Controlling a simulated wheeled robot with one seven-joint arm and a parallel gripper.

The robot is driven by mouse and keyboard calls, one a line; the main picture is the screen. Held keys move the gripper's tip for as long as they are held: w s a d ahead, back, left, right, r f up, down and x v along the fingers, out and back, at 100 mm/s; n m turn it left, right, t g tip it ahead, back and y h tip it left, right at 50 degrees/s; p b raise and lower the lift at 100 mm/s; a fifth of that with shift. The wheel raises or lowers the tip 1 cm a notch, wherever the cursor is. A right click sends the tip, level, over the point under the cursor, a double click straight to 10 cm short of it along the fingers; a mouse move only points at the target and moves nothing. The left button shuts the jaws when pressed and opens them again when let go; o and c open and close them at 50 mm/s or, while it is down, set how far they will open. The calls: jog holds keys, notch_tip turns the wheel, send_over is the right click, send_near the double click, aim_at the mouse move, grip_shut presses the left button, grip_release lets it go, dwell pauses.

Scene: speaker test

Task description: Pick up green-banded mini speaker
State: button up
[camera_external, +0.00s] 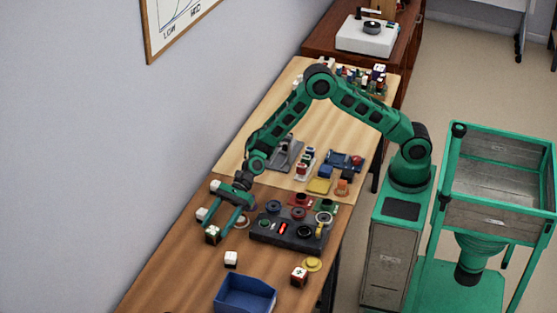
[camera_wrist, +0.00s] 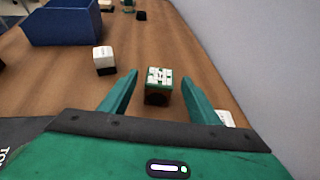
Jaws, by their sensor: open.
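The green-banded mini speaker (camera_wrist: 158,86) is a small cube with a white and green patterned top and a dark front, standing on the wooden table. In the external view it is the small dark cube (camera_external: 212,236) at the fingertips. My gripper (camera_wrist: 159,74) is open, with one finger on each side of the speaker in the wrist view. It also shows in the external view (camera_external: 222,228), reaching down over the table. I see a gap on both sides of the cube and no contact. How deep it sits between the fingers is hard to tell.
A white cube with a dark base (camera_wrist: 104,60) and a blue open bin (camera_wrist: 72,24) stand nearby. A dark control panel (camera_external: 285,232) with knobs is right of my gripper. A red-marked cube (camera_external: 299,276) and a yellow disc (camera_external: 313,264) lie toward the front. The wall is close on the left.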

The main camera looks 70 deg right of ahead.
aim_at(212, 230)
jog(key=shift+x, duration=1.55)
jog(key=c, duration=1.2)
